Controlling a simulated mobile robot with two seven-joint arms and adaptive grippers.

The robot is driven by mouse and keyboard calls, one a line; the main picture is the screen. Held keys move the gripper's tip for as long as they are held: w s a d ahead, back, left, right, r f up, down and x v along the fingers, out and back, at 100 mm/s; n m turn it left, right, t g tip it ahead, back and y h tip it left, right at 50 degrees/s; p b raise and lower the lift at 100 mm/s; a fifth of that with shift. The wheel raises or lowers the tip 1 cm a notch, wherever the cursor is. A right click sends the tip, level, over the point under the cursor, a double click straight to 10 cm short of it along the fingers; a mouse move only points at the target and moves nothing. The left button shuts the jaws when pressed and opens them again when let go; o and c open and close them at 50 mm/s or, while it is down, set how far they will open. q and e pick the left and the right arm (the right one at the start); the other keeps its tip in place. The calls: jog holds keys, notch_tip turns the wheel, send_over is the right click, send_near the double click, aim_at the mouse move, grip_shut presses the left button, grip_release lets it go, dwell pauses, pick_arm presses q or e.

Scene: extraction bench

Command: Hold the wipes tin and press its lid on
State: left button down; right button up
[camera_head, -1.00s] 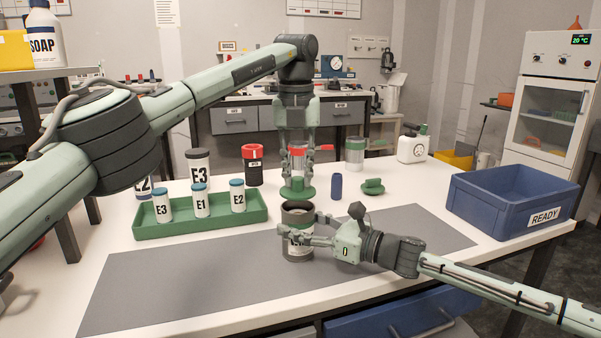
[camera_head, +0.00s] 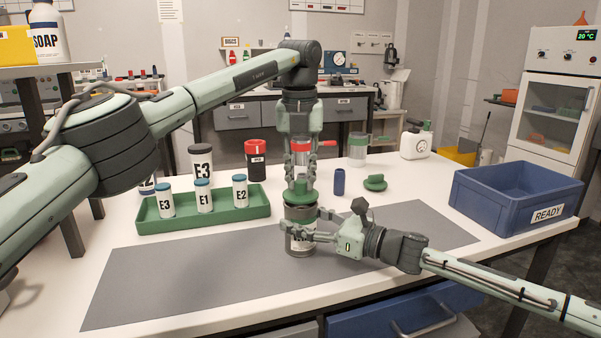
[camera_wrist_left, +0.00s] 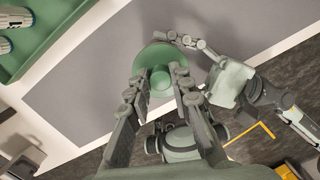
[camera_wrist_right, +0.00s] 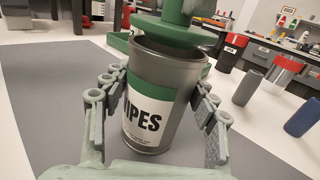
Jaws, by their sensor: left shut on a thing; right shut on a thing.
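The wipes tin (camera_head: 299,249) is a grey can with a white and green label, upright over the grey mat. My right gripper (camera_head: 306,231) is shut around its sides; the right wrist view shows the tin (camera_wrist_right: 150,115) between both fingers. My left gripper (camera_head: 300,181) points straight down and is shut on the knob of the green lid (camera_head: 299,197). The lid is at the tin's mouth, roughly above it. In the right wrist view the lid (camera_wrist_right: 165,33) leaves some dark opening showing at the front rim; whether they touch is unclear.
A green tray (camera_head: 222,217) with several small labelled jars is at the left. A blue READY crate (camera_head: 490,205) stands at the right. The grey mat (camera_head: 170,275) is otherwise clear.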

pick_arm(q)
jog(key=shift+f, duration=0.6)
dwell(0.4)
jog(key=c, duration=1.3)
grip_release()
jog(key=r, duration=0.8)
jog(key=s+r, duration=0.1)
jog(key=r, duration=0.3)
pick_arm(e)
jog(key=o, duration=1.8)
jog(key=shift+c, duration=0.2)
pick_arm(q)
jog(key=shift+a, duration=0.1)
pick_arm(e)
jog(key=shift+d, duration=0.1)
